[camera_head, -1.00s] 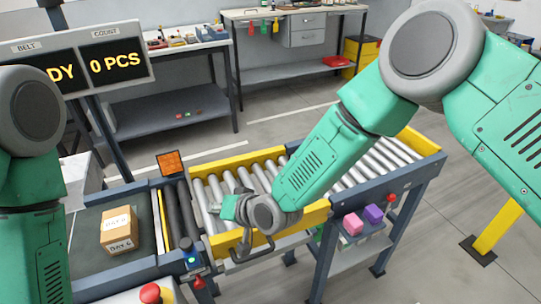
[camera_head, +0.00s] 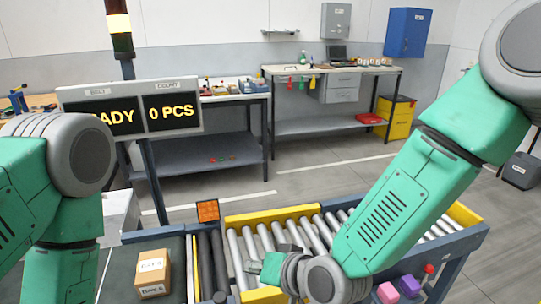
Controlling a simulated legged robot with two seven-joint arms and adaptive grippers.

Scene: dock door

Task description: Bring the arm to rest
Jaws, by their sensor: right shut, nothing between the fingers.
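My right arm reaches in from the right over the roller conveyor (camera_head: 322,222). My right gripper (camera_head: 254,267) is at its lower end, above the rollers near the conveyor's left end. It is shut and empty, and its lower part is close to the bottom edge of the view. My left arm comes in at the left, its forearm pointing down out of the picture. The left gripper is out of view.
A cardboard box (camera_head: 152,274) sits on the dark belt (camera_head: 115,262) at left. A display (camera_head: 132,106) reads "0 PCS". An orange panel (camera_head: 207,211) stands by the rollers. Pink (camera_head: 387,292) and purple (camera_head: 409,286) blocks sit below the conveyor. Workbenches (camera_head: 330,70) stand behind open floor.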

